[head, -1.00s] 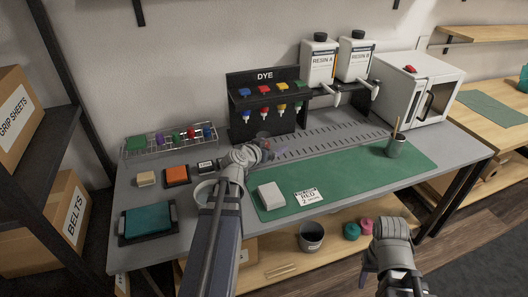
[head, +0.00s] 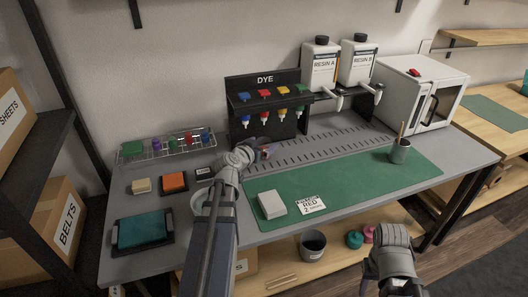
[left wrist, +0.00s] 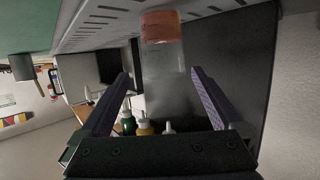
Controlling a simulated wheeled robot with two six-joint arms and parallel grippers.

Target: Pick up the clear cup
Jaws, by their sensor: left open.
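The clear cup (left wrist: 165,75) shows in the left wrist view, see-through with an orange-red layer at the end nearest the slotted grey strip. It lies between the two fingers of my left gripper (left wrist: 160,95), which are open with a gap on both sides. In the head view my left gripper (head: 259,154) is at the slotted strip in front of the dye rack (head: 265,105). The cup is mostly hidden there by the gripper. My right gripper (head: 367,284) is low at the front right, away from the cup; its jaws are not clear.
Resin bottles (head: 322,65) stand right of the dye rack, beside a white oven (head: 417,92). A green mat (head: 350,180) carries a white block (head: 271,205), a label card (head: 310,203) and a grey cup with sticks (head: 400,152). A wire rack (head: 168,143) is at left.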

